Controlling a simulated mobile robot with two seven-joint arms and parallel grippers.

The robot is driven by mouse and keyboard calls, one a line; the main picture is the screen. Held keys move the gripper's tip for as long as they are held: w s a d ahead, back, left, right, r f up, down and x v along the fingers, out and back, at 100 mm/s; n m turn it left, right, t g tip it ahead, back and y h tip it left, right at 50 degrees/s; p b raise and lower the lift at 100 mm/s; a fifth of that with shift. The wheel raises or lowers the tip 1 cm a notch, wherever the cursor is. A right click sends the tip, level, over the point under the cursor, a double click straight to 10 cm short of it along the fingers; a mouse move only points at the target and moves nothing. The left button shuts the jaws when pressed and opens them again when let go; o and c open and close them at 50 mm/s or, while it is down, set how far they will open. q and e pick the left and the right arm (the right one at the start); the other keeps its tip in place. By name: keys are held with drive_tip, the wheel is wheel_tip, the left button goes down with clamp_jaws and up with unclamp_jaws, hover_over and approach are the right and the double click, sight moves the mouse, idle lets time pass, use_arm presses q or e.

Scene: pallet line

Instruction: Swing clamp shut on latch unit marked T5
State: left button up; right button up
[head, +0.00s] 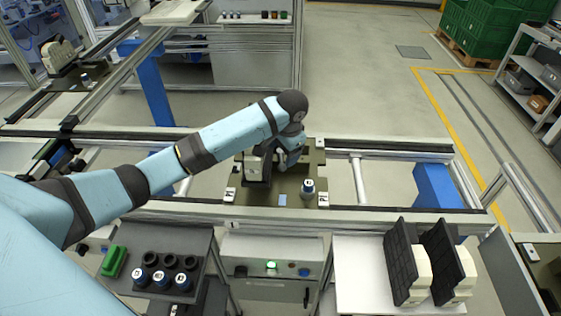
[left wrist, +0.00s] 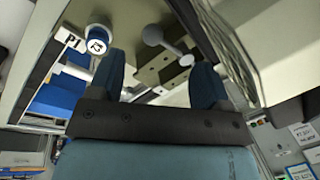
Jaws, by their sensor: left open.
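My left arm reaches over an olive pallet plate (head: 262,197) on the conveyor in the head view. My left gripper (head: 284,160) is beside a pale block unit (head: 253,167) on that plate and partly hides it. In the left wrist view the gripper (left wrist: 160,78) is open, its two blue fingers apart. A grey lever with round ends (left wrist: 170,46) shows beyond and between the fingers, apparently not gripped. A small capped cylinder (head: 308,187) stands on the plate; it also shows in the left wrist view (left wrist: 97,40), its mark hard to read. I cannot make out a T5 mark.
A dark rack (head: 152,254) with several cylinders and a green block (head: 114,261) stands at front left. A white stand (head: 363,283) at front right carries two pale units with black panels (head: 438,266). Conveyor rails (head: 390,153) border the plate.

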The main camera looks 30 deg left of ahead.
sight(281, 164)
use_arm(q)
drive_tip(key=f, duration=0.4)
drive_tip(key=a+f, duration=0.1)
drive_tip(key=f, duration=0.1)
drive_tip(key=shift+w+p, duration=0.2)
drive_tip(key=shift+p, duration=0.1)
drive_tip(key=shift+c, duration=0.4)
